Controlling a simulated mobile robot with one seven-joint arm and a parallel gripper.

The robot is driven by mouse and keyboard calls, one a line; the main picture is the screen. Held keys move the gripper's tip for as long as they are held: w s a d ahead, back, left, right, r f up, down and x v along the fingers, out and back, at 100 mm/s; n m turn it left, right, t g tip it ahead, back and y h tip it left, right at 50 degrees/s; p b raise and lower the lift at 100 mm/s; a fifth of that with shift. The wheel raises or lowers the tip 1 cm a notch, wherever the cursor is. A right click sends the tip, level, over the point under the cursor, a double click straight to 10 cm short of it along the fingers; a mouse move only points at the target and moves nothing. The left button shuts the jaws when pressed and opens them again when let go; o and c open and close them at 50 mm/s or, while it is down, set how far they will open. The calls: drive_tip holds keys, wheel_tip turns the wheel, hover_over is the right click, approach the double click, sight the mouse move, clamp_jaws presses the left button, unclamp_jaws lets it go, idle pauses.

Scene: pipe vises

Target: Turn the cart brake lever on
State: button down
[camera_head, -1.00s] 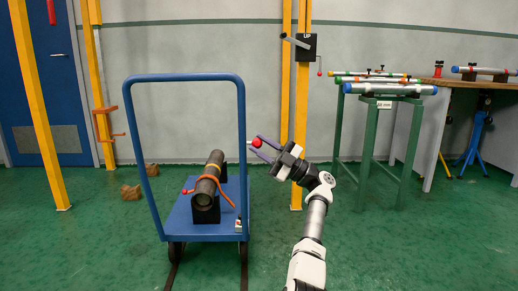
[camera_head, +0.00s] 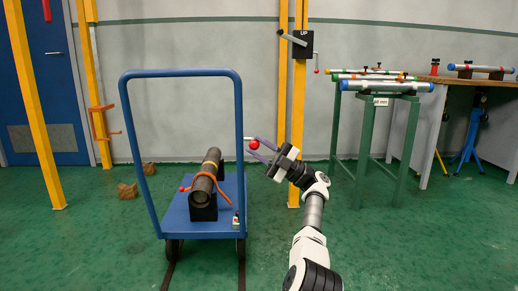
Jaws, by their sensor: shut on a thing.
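The blue cart (camera_head: 230,200) stands left of the middle, with a tall blue frame handle. The cart brake lever is a short light rod with a red ball knob (camera_head: 254,144), sticking out to the right from the handle's right post. My gripper (camera_head: 259,148) reaches in from the right, its purple fingers on either side of the red knob and shut on it. The fingers hide part of the knob. The lever points roughly sideways to the right.
A dark pipe (camera_head: 207,180) with an orange strap lies on the cart bed. A yellow post (camera_head: 298,120) with an "UP" crank box (camera_head: 303,44) stands behind my gripper. A green stand (camera_head: 370,125) with pipes and a workbench (camera_head: 462,82) are at the right.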

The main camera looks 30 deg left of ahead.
drive_tip(key=shift+f, duration=0.1)
drive_tip(key=c, duration=1.1)
unclamp_jaws()
wheel_tip(320, 180, up, 20)
drive_tip(key=p, duration=1.5)
